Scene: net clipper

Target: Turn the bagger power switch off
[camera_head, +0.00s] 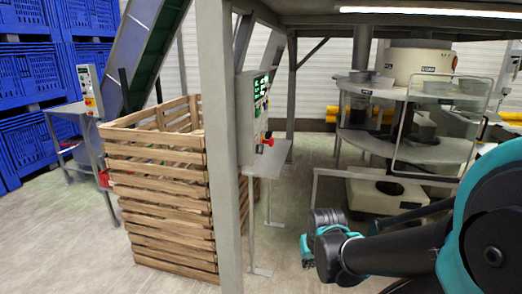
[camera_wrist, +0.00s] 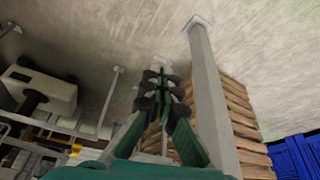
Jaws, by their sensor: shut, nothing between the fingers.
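A grey control box (camera_head: 252,120) with green displays and a red knob (camera_head: 268,137) is fixed beside a grey post in the head view. A second, smaller control panel (camera_head: 89,90) with a red button stands at the far left. I cannot tell which one carries the bagger power switch, and no switch position is readable. My gripper (camera_head: 306,250) is low, to the right of and below the control box, apart from it. In the wrist view my gripper (camera_wrist: 162,88) has its fingers together and empty, pointing over the bare floor.
A grey post (camera_head: 220,150) stands in front of the control box; the post also shows in the wrist view (camera_wrist: 208,90). A slatted wooden crate (camera_head: 160,190) is behind it. Blue crates (camera_head: 30,75) are stacked left. A round multi-level machine (camera_head: 410,100) stands right. Floor between is clear.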

